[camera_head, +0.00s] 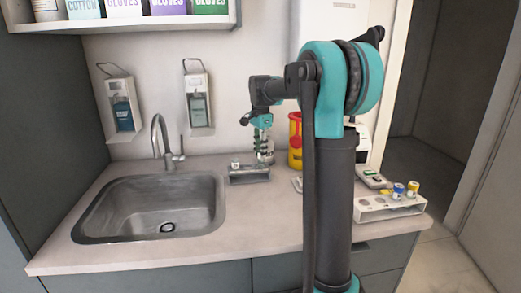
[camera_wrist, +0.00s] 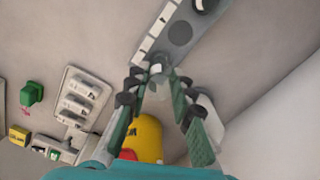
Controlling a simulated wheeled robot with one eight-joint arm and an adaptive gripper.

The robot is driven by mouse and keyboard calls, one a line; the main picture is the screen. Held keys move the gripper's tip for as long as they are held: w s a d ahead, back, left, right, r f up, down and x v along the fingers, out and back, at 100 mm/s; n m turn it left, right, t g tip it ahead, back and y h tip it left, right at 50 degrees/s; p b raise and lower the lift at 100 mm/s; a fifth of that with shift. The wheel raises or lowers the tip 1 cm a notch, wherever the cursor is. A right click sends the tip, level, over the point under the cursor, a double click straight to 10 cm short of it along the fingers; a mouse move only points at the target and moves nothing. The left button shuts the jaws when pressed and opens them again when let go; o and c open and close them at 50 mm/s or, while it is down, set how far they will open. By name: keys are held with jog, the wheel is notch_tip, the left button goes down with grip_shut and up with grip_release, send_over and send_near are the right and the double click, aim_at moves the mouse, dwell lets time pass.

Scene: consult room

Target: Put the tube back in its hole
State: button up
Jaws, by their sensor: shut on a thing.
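My gripper (camera_head: 263,143) hangs down over the counter behind the sink's right side. It is shut on a small clear tube (camera_head: 266,157), seen below the fingers; in the wrist view the pale tube (camera_wrist: 157,69) shows between the fingertips (camera_wrist: 158,82). A grey rack (camera_head: 250,179) stands on the counter just below the gripper. In the wrist view the rack (camera_wrist: 180,33) has a round dark hole, a white-marked edge and another tube top (camera_wrist: 204,4) farther along. The held tube is beside or over the rack's near end; whether its tip is in a hole is hidden.
A yellow sharps container (camera_head: 296,142) with a red part stands close right of the gripper. The sink (camera_head: 150,208) is at the left.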

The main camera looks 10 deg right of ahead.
jog(key=shift+f, duration=1.5)
jog(key=o, duration=1)
notch_tip(320, 180, up, 12)
jog(key=shift+f, duration=0.1)
